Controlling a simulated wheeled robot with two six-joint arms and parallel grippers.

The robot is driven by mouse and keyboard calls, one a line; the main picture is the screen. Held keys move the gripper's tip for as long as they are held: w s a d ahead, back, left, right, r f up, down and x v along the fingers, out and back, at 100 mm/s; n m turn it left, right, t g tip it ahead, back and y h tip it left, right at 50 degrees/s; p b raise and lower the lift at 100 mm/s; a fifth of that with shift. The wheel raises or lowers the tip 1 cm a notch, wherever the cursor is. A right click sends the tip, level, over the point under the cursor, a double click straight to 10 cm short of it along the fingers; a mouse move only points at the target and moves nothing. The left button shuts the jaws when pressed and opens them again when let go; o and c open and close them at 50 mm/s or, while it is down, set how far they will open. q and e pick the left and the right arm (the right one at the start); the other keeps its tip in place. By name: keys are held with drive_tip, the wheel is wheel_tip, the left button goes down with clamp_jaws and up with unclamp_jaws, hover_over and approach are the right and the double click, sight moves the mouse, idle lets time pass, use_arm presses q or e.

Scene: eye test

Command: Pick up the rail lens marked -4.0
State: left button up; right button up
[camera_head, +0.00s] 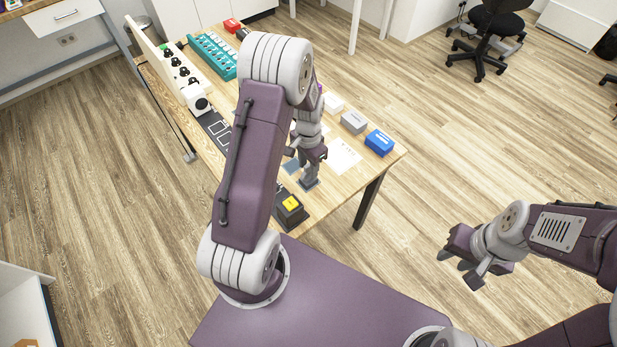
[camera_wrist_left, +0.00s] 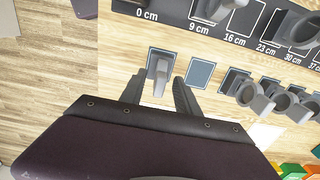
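In the left wrist view a grey upright piece, seemingly a rail lens on its stand (camera_wrist_left: 158,70), stands on a dark square pad. My left gripper (camera_wrist_left: 157,86) is open, with one finger on each side of it and a gap visible. In the head view my left gripper (camera_head: 306,157) is low over the table beside this grey stand (camera_head: 311,174). Several similar grey lenses (camera_wrist_left: 246,92) stand to the right in the left wrist view. No lens marking is readable, so I cannot tell which is -4.0. My right gripper (camera_head: 458,269) is open and empty, away from the table.
A dark rail board (camera_wrist_left: 185,12) with cm labels runs along the top of the left wrist view, and an empty pad (camera_wrist_left: 200,73) lies right of the gripper. The table (camera_head: 383,165) also holds a blue box (camera_head: 379,142), a grey box (camera_head: 353,122) and a yellow-topped black box (camera_head: 290,208).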

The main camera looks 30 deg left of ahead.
use_arm(q)
drive_tip(key=shift+r, duration=0.1)
clamp_jaws()
idle(1.2)
